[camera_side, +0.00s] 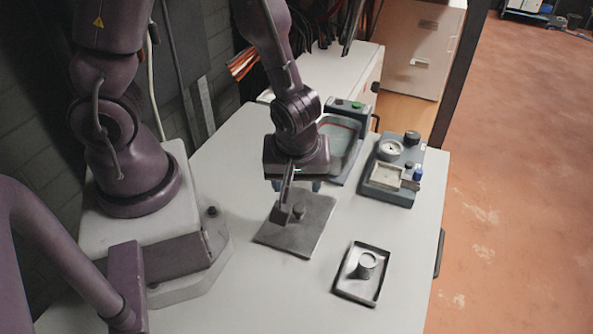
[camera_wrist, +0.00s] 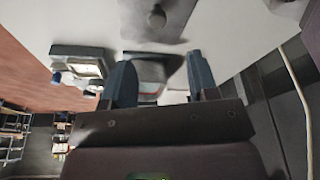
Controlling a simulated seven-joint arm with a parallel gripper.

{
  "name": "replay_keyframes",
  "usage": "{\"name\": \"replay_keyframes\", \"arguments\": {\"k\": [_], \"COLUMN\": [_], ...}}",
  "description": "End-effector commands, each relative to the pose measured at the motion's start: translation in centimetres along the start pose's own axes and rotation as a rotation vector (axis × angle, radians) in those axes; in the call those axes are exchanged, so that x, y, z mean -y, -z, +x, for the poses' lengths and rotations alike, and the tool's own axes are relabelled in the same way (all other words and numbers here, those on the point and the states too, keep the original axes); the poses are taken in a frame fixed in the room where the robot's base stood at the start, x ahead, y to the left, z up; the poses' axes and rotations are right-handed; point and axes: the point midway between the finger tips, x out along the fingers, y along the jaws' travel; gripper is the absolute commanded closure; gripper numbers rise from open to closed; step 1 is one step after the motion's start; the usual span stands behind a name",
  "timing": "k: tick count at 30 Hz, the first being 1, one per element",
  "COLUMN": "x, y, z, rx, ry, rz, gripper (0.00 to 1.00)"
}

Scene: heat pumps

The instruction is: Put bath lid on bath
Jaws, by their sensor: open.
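The bath lid (camera_side: 312,232) is a flat grey plate with a small round knob, lying on the white table in the side view. Its knob side also shows at the top of the wrist view (camera_wrist: 135,18). The bath (camera_side: 345,143) is a clear-walled basin with a reddish rim in a dark base, behind my gripper. In the wrist view the bath (camera_wrist: 150,73) shows between the fingers, partly hidden. My gripper (camera_side: 296,186) is open and empty above the far part of the lid, apart from the knob. Its two blue-grey fingers show in the wrist view (camera_wrist: 160,62).
A grey device (camera_side: 393,168) with a round dial and a blue-capped item stands right of the bath. A small dark tray (camera_side: 345,287) holding a metal cup lies at the front right. Bare table lies between the lid and this tray.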

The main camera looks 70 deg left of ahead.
Motion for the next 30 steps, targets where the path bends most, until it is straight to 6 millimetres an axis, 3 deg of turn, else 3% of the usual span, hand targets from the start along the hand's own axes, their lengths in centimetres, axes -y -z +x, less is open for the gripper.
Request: {"name": "replay_keyframes", "arguments": {"k": [3, 10, 14, 17, 19, 22, 26, 30], "x": [-0.1, -0.2, -2.3, -5.4, -7.5, -9.1, -8.7, -5.6], "y": [0.1, 0.1, 1.1, 2.4, 3.2, 3.5, 3.3, 3.4], "z": [-1.2, -2.0, -3.2, -5.9, -8.7, -13.0, -17.6, -20.5], "rx": [-0.001, -0.001, -0.018, -0.038, -0.046, -0.048, -0.046, -0.060], "ry": [-0.004, -0.010, -0.140, -0.351, -0.519, -0.718, -0.867, -0.875], "rz": [-0.002, 0.002, 0.031, 0.098, 0.176, 0.321, 0.547, 0.797], "gripper": [0.46, 0.46, 0.46, 0.46, 0.46, 0.46, 0.46, 0.46]}}
